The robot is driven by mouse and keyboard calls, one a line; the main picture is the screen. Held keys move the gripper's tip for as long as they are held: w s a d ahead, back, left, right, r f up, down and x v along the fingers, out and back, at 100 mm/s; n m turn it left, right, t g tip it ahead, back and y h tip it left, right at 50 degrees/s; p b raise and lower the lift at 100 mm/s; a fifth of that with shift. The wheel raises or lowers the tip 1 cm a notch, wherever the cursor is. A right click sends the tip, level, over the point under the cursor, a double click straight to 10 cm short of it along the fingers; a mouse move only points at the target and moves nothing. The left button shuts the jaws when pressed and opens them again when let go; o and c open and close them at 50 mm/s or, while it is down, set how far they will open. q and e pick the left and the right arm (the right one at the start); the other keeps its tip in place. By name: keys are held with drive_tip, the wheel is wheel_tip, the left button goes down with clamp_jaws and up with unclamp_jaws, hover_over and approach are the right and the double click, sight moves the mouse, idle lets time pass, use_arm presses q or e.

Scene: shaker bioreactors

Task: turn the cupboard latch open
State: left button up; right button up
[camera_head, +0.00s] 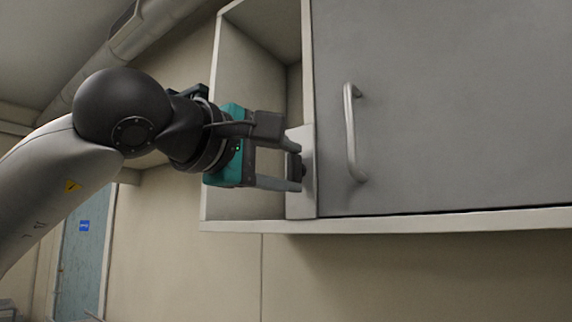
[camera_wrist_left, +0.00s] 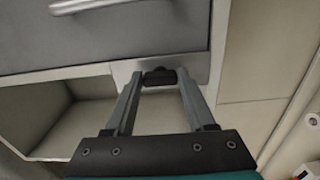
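The cupboard latch (camera_wrist_left: 160,76) is a small dark knob on a pale plate beside the grey door (camera_head: 440,110). It also shows in the head view (camera_head: 297,165), partly covered by my fingers. My left gripper (camera_head: 297,169) has come in from the left and is at the latch. In the left wrist view its fingertips (camera_wrist_left: 159,81) stand apart, one on each side of the latch. The latch nearly fills the space between them; I cannot tell whether they press on it. The door is shut. My right gripper is not in view.
The door has a metal bar handle (camera_head: 352,132) just right of the latch. An open cupboard compartment (camera_head: 245,95) lies left of the latch, behind my gripper. The wall below the cupboard (camera_head: 330,285) is clear. A blue door (camera_head: 80,255) stands far off at left.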

use_arm(q)
drive_tip(key=o, duration=0.5)
drive_tip(key=shift+c, duration=0.2)
drive_tip(key=b+v, duration=0.2)
drive_tip(key=v, duration=1.3)
drive_tip(key=shift+s+a, duration=0.1)
drive_tip(key=shift+s, duration=0.05)
